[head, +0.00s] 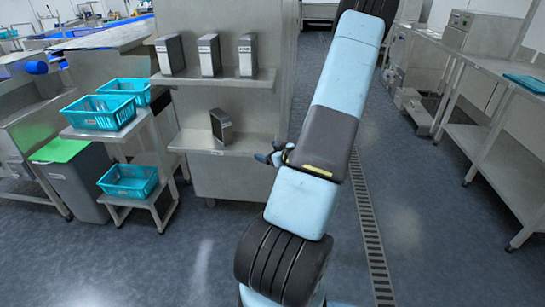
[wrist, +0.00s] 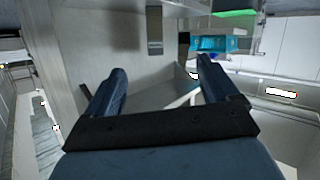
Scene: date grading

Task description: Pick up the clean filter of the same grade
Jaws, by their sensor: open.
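Three upright box-shaped filters with dark fronts and pale sides stand apart on the upper shelf: a left one (head: 170,55), a middle one (head: 209,55) and a right one (head: 247,55). A fourth filter (head: 220,126) stands tilted on the lower shelf. Their small labels are unreadable, so I cannot tell grade or cleanness. My gripper (head: 270,158) is right of the lower shelf, partly hidden by my arm. In the wrist view my gripper (wrist: 158,82) is open, with nothing between its fingers. One filter (wrist: 154,30) shows beyond them there, apart from the fingers.
The upper shelf (head: 228,80) and lower shelf (head: 190,142) project from a grey cabinet. Blue crates (head: 128,182) sit on a stepped stand at left, near a green-lidded bin (head: 75,180). A metal bench (head: 500,150) stands at right. The floor between is clear.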

